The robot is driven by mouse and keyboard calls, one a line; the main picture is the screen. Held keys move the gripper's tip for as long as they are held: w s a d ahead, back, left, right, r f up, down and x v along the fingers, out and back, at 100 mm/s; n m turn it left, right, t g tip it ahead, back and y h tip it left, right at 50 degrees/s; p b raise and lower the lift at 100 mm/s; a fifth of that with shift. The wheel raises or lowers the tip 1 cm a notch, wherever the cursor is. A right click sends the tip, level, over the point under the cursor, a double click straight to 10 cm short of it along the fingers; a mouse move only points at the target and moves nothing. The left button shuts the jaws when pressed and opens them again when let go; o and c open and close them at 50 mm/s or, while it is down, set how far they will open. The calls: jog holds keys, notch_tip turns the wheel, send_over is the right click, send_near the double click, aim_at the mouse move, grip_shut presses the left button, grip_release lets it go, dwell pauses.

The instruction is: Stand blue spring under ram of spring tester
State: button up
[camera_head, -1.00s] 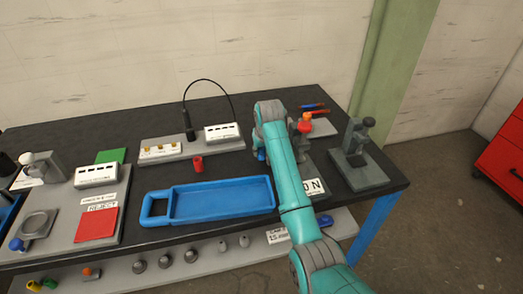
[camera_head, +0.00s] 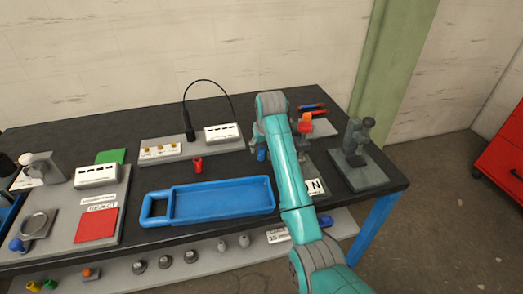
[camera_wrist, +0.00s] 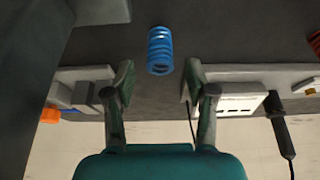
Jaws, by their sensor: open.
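The blue spring (camera_head: 261,154) stands on the dark bench, just left of my arm in the head view. In the wrist view the blue spring (camera_wrist: 160,50) lies beyond the gap between my fingertips, apart from both. My gripper (camera_wrist: 158,82) is open and empty. In the head view my arm hides most of my gripper. A grey press-like device (camera_head: 356,150) with a dark knob stands at the bench's right end. Another device with an orange knob (camera_head: 305,124) is partly hidden behind my arm. I cannot tell for sure which is the spring tester.
A blue tray (camera_head: 222,216) lies left of my arm. A red spring (camera_head: 197,165) stands behind it, in front of a grey gauge rack (camera_head: 160,158). A large dark grey surface (camera_wrist: 25,60) is close at left in the wrist view. Bare bench surrounds the blue spring.

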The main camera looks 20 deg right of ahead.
jog(key=v, duration=0.8)
jog(key=shift+s+r, duration=0.15)
jog(key=shift+r, duration=0.05)
jog(key=shift+s, duration=0.1)
